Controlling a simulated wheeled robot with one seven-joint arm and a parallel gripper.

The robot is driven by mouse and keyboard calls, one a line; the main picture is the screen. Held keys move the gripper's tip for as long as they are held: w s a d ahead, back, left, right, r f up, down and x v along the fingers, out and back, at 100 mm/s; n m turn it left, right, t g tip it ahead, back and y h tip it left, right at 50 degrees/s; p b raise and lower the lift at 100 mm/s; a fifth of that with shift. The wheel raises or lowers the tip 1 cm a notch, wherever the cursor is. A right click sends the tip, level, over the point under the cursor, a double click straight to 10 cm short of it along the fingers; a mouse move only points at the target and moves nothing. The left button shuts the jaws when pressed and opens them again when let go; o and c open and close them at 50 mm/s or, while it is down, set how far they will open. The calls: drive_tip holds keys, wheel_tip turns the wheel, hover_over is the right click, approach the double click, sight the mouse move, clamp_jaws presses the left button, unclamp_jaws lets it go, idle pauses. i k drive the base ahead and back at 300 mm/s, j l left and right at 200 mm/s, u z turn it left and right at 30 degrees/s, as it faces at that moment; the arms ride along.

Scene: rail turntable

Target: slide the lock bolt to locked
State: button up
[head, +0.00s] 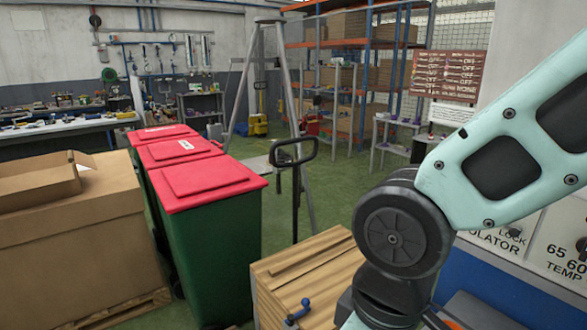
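No lock bolt can be made out for certain in the head view. A small blue-handled fitting (298,312) shows at the bottom edge, against the wooden crate; whether it is part of the bolt I cannot tell. A white panel (550,225) at the right carries partly hidden lettering, including "LOCK" and "TEMP", and dark knobs. My pale green arm crosses in front of the panel and runs down out of the picture. My gripper is not in view.
A wooden crate (300,270) stands at the bottom centre, close to my arm. Green bins with red lids (205,180) and a large cardboard box (65,240) stand to the left. A metal tripod frame (290,80) and shelving (355,45) are behind. Green floor (345,200) is partly clear.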

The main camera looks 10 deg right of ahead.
sight(514, 232)
drive_tip(key=z, duration=1.25)
drive_tip(key=j+z, duration=0.4)
drive_tip(key=j, duration=0.3)
drive_tip(key=i, duration=0.05)
